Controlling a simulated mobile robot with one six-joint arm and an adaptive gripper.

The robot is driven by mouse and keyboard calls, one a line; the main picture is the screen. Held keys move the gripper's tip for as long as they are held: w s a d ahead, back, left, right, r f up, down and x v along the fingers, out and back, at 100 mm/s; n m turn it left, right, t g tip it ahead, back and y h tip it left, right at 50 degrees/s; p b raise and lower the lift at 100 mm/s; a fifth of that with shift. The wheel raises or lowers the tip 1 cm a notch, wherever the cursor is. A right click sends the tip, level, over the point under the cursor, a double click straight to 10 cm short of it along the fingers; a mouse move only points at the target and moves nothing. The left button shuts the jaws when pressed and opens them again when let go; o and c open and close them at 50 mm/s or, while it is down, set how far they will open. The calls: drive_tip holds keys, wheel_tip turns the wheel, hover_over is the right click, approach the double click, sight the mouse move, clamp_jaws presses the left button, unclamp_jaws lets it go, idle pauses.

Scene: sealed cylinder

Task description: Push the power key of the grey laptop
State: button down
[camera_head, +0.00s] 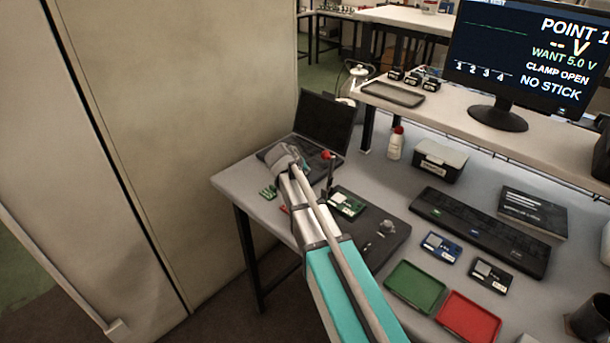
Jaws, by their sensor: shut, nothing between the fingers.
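The grey laptop (325,122) stands open at the far left end of the workbench, its dark screen tilted back. My gripper (284,155) is at the end of my outstretched arm, over the laptop's keyboard half, and is shut with nothing in it. The gripper and arm hide much of the keyboard, and the power key cannot be made out. I cannot tell whether the fingertips touch the laptop.
A red-topped stick (327,156) and a green circuit board (346,202) are right of my arm. A bottle (395,143), a black box (440,160), and green (415,287) and red (468,317) trays lie further right. A tall cabinet wall (190,120) stands left.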

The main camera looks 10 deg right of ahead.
idle(0.4)
drive_tip(key=shift+r+p, duration=0.85)
drive_tip(key=shift+r, duration=0.1)
wheel_tip(320, 180, up, 6)
drive_tip(key=p, duration=0.6)
drive_tip(key=shift+s+f, duration=0.1)
drive_tip(key=shift+f, duration=0.1)
idle(0.3)
